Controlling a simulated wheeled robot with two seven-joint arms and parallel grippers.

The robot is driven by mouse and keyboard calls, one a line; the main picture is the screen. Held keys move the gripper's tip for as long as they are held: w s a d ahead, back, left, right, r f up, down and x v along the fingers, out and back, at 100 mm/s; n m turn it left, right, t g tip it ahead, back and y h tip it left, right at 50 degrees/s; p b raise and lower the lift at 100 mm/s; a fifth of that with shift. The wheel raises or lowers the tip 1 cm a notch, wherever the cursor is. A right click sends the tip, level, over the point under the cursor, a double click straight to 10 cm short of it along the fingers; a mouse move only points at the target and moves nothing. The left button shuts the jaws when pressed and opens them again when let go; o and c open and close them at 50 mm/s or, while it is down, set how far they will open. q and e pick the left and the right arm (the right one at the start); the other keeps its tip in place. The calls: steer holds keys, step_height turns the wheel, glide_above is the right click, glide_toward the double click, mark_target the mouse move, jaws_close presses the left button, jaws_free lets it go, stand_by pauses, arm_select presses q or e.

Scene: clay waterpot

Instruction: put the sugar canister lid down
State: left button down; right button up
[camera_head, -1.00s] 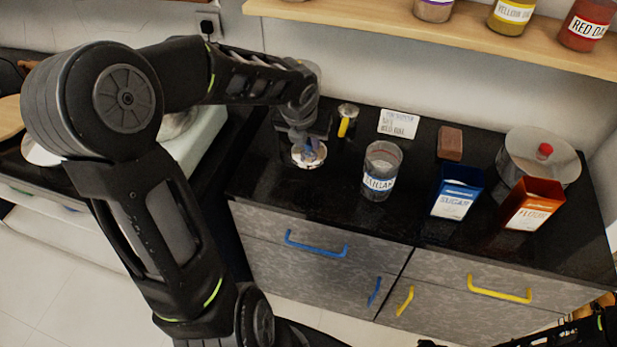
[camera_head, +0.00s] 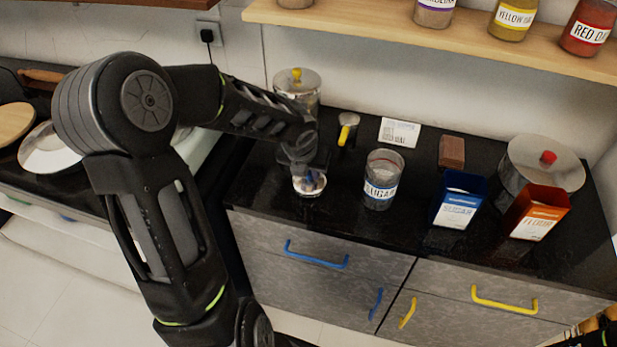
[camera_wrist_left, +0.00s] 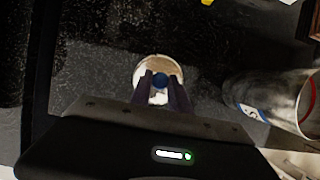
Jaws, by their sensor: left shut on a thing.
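The sugar canister lid (camera_head: 309,187) is a pale round disc with a blue knob. It is at the left part of the black counter, low over the surface or on it; I cannot tell which. My left gripper (camera_head: 308,176) is above the lid, pointing down. In the left wrist view my left gripper (camera_wrist_left: 160,84) is shut on the blue knob of the lid (camera_wrist_left: 152,66). The sugar canister (camera_head: 382,180), clear with a blue label, stands without a lid to the right of the gripper. It shows at the right edge of the left wrist view (camera_wrist_left: 285,103).
A yellow-knobbed canister (camera_head: 298,90) and yellow-handled scoop (camera_head: 347,129) stand behind. Blue sugar box (camera_head: 459,200), orange flour box (camera_head: 538,212), brown block (camera_head: 451,151) and red-knobbed pot (camera_head: 541,165) are to the right. Counter between lid and sugar canister is clear.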

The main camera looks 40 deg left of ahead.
arm_select(q)
steer(key=shift+f, duration=1.15)
steer(key=shift+f+b, duration=0.1)
steer(key=shift+b, duration=0.2)
steer(key=c, duration=1.2)
jaws_free()
steer(key=shift+c, duration=0.2)
